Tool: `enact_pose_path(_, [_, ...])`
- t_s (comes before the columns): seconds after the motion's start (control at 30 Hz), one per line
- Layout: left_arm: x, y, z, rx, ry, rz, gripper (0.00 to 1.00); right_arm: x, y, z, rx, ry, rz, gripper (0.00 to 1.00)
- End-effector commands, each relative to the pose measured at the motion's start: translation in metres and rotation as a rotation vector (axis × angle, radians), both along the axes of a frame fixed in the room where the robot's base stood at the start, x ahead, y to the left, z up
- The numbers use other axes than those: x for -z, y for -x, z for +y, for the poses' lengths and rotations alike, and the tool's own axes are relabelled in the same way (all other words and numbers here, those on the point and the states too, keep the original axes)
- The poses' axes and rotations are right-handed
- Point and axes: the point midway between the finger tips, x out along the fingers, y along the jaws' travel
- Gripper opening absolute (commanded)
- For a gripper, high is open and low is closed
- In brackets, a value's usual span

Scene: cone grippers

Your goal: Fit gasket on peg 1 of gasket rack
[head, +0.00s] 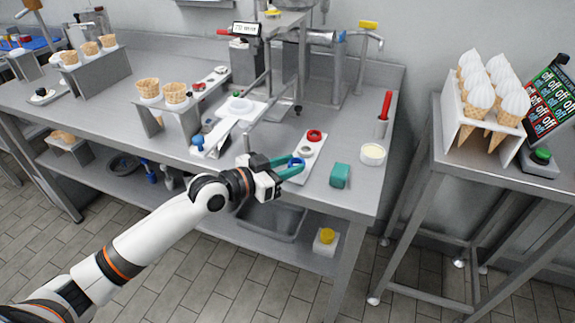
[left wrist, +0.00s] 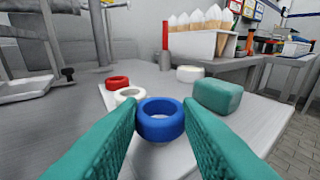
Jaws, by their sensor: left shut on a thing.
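A blue ring-shaped gasket (left wrist: 160,119) sits between the teal fingertips of my left gripper (head: 292,166), which is shut on it. The ring also shows partly in the head view (head: 296,162). It is at the near end of a pale flat rack (head: 318,149); whether it touches the rack or circles a peg I cannot tell. A white ring (head: 306,151) and a red ring (head: 314,135) are in a row behind it on the rack. The wrist view shows the white ring (left wrist: 130,95) close behind the blue one. No bare peg is clearly visible. My right gripper is not in view.
A teal block (head: 340,175) stands right of the rack, close to my left gripper. A round cream-topped dish (head: 373,154) and a red-handled tool (head: 385,108) stand farther right. A grey stand with cones (head: 172,112) is at left. The table's front edge is close.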

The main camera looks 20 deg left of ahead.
Motion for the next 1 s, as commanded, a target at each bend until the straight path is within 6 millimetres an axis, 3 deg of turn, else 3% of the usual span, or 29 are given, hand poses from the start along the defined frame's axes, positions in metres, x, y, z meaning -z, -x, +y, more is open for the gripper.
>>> enact_pose_path(0.53, [0.001,0.0,0.0,0.0,0.0,0.0,0.1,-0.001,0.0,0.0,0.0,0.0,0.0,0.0])
enact_pose_path(0.97, [0.014,0.0,0.001,0.0,-0.001,-0.001,0.1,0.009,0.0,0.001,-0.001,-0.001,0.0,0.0])
enact_pose_path(1.0, [0.012,0.0,0.001,0.0,-0.001,-0.001,0.36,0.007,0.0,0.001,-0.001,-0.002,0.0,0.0])
